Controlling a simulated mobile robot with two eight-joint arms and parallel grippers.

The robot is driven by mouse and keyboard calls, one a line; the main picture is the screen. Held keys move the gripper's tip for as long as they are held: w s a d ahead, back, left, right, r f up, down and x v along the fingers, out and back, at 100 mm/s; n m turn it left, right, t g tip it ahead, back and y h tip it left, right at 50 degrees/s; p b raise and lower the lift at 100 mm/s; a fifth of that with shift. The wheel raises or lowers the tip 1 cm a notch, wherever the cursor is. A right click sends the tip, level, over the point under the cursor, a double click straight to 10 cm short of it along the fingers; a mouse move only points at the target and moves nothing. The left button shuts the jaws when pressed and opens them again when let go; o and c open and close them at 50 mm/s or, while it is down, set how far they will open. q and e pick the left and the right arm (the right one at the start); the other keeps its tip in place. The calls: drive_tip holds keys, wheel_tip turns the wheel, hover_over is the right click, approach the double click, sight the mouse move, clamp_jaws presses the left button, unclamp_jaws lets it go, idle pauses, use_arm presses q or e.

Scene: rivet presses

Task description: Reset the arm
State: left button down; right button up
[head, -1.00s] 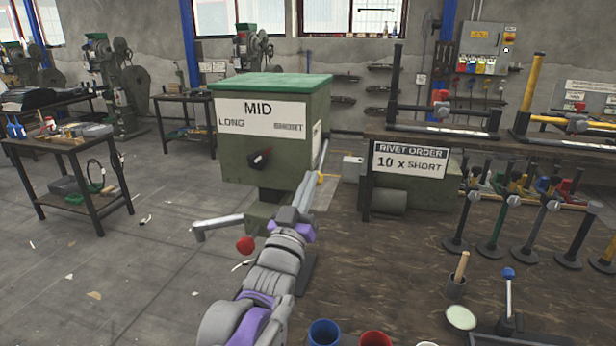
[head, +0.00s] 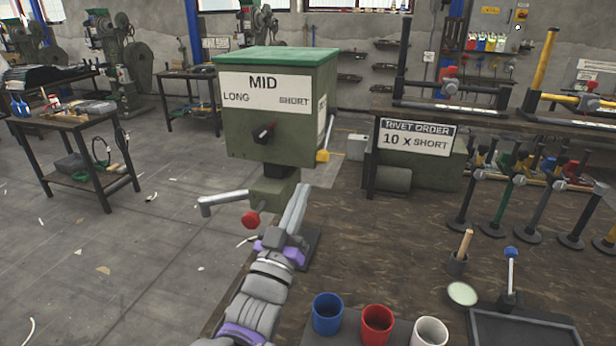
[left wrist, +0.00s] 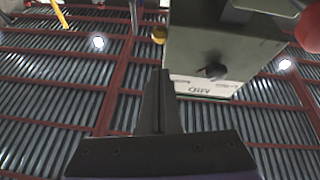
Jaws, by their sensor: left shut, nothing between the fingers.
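My left gripper (head: 299,192) is shut and empty. In the head view it points up and away, low in front of the green rivet press box (head: 240,140). The box carries a label reading MID, LONG and SHORT, with a black and red knob (head: 264,132) under it. In the left wrist view the closed fingers (left wrist: 158,82) point toward the box (left wrist: 215,50), which shows upside down with its knob (left wrist: 213,71). My right gripper is not in view.
Blue (head: 327,314), red (head: 377,323) and white (head: 429,332) cups stand at the bench front. A dark tray (head: 520,330) and several upright posts are to the right. A sign (head: 416,138) reads RIVET ORDER 10 x SHORT. The bench middle is clear.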

use_arm(q)
drive_tip(key=s+a+f+n+g+y+p, duration=0.2)
drive_tip(key=s+a+f+g+y+p, duration=0.5)
drive_tip(key=a+f, duration=0.55)
drive_tip(key=s+a+f+g+p, duration=0.1)
drive_tip(key=s+f+g, duration=0.3)
drive_tip(key=s, duration=0.5)
drive_tip(key=s+a+f+g+y+p, duration=0.1)
drive_tip(key=s+a+f+g, duration=0.3)
drive_tip(key=s+f, duration=0.3)
drive_tip(key=s+g, duration=0.1)
drive_tip(key=s, duration=0.1)
drive_tip(key=shift+s+f+p, duration=0.2)
drive_tip(key=shift+s+p, duration=0.15)
drive_tip(key=shift+p, duration=0.05)
